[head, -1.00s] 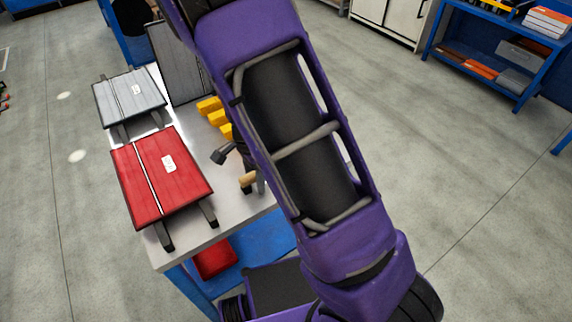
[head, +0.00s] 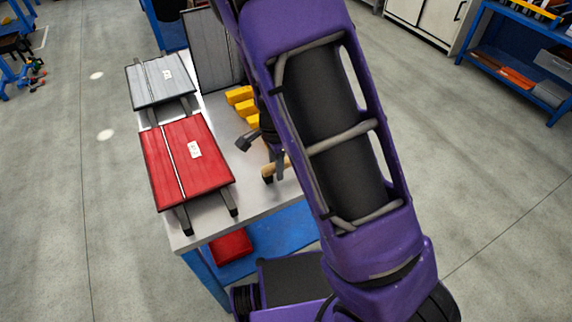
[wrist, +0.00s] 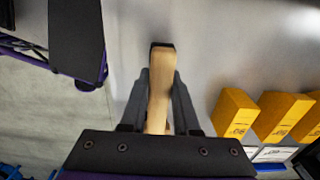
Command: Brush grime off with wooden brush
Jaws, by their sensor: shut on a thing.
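My gripper (wrist: 160,85) is shut on the pale wooden handle of the brush (wrist: 159,95) in the wrist view. The handle's dark end points up in that picture; bristles cannot be made out. In the head view the wooden brush (head: 276,167) shows as a small tan piece beside my arm, over the right side of the table. A red panel (head: 185,165) lies on dark supports at the table's front left, to the left of the brush and apart from it. A grey panel (head: 160,82) lies behind it. A dark grey panel (head: 207,52) stands upright further back. Grime is not clearly distinguishable on any panel.
Yellow numbered blocks (head: 244,102) stand on the light table (head: 222,121); they also show at right in the wrist view (wrist: 234,112). A red bin (head: 231,246) sits on the blue lower shelf. My purple arm hides the table's right part. Open floor surrounds the table.

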